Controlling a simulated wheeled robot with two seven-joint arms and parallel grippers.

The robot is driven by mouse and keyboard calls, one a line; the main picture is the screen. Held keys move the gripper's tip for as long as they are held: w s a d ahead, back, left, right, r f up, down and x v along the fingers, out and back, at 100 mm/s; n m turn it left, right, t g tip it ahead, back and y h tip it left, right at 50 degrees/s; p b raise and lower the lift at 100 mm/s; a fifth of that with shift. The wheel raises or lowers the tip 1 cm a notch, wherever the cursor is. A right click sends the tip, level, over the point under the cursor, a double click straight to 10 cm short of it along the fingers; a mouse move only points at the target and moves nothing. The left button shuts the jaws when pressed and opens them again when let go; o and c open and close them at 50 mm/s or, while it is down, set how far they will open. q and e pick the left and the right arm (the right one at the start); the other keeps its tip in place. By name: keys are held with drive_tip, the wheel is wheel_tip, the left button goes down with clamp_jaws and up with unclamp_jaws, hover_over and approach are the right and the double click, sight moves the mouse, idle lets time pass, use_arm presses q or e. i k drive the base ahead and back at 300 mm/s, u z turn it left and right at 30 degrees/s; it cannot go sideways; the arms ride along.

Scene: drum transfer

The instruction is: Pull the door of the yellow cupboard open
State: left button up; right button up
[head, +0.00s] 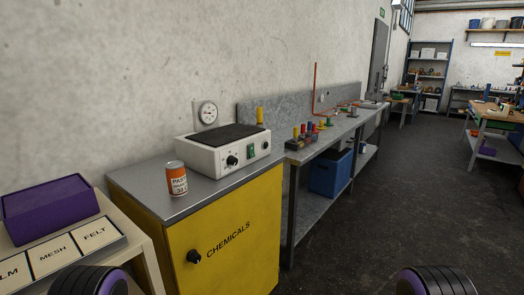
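The yellow cupboard (240,268) stands left of centre against the wall, under a grey top. Its front faces me, carries the word CHEMICALS and looks closed. A round black knob (194,256) sits near the left side of the front. The cupboard's lower part is cut off by the bottom edge of the view. Neither of my grippers shows. Only black ribbed parts of my arms with purple show at the bottom edge, left and right.
A can (176,180) and a white hotplate device (222,150) stand on the cupboard top. At left is a table with a purple box (50,208) and labelled panels (60,254). A grey bench (325,144) with a blue bin (328,178) adjoins on the right. Dark floor (400,190) is clear.

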sight(236, 236)
drive_tip(key=z, duration=0.05)
drive_tip(key=k, duration=0.5)
drive_tip(key=z, duration=1.3)
drive_tip(key=i, duration=1)
drive_tip(key=u, duration=1.95)
